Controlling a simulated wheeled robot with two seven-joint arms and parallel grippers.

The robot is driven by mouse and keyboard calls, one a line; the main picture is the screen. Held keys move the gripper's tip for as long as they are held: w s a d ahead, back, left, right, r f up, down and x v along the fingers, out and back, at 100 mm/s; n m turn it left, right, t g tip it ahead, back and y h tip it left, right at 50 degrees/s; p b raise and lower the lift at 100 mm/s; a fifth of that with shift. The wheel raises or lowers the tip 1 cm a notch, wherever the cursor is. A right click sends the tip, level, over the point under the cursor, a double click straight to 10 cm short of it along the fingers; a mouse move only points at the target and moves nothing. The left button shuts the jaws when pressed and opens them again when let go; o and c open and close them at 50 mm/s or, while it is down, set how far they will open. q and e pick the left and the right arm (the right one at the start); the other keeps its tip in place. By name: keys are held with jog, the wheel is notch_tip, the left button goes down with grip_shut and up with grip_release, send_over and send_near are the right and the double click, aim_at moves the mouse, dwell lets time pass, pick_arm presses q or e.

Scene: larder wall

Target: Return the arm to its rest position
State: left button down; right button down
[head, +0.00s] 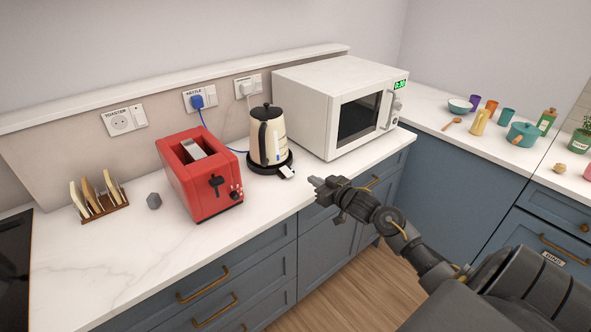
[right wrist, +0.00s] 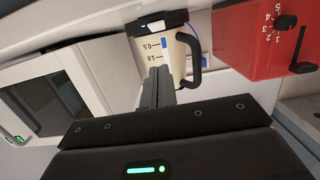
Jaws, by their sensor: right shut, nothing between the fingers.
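My right arm comes in from the lower right of the head view. My right gripper (head: 318,183) is shut and empty. It hangs at the counter's front edge, in front of the cream kettle (head: 272,140) and apart from it. In the right wrist view the closed fingers (right wrist: 158,88) overlap the kettle (right wrist: 178,58) in the picture, and the scene appears upside down. My left gripper is not in view.
A red toaster (head: 203,185), a toast rack (head: 98,208) and a white microwave (head: 310,85) stand on the counter. A blue plug (head: 197,101) sits in the kettle socket. Cups and a teal pot (head: 522,135) stand at right. The floor (head: 340,280) below is clear.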

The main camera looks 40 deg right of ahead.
jog(key=s+a+f+g+h, duration=0.1)
jog(key=s+a+f+g, duration=0.4)
jog(key=s+a+f, duration=0.65)
jog(key=s+a+f+n+g, duration=0.1)
jog(key=s+a+g, duration=0.4)
jog(key=s, duration=0.7)
jog(key=s+a+f+g, duration=0.1)
jog(key=s+a+g, duration=0.1)
jog(key=s+a, duration=0.65)
jog(key=s+d+f+g, duration=0.1)
jog(key=s+f, duration=0.2)
jog(key=f, duration=1.1)
jog(key=s+d+f+g, duration=0.1)
jog(key=s+f, duration=0.2)
jog(key=f, duration=1.2)
jog(key=s+d+f+g, duration=0.1)
jog(key=s+d+f, duration=0.2)
jog(key=s+f, duration=1)
jog(key=shift+s+n, duration=0.4)
jog(key=shift+s, duration=0.7)
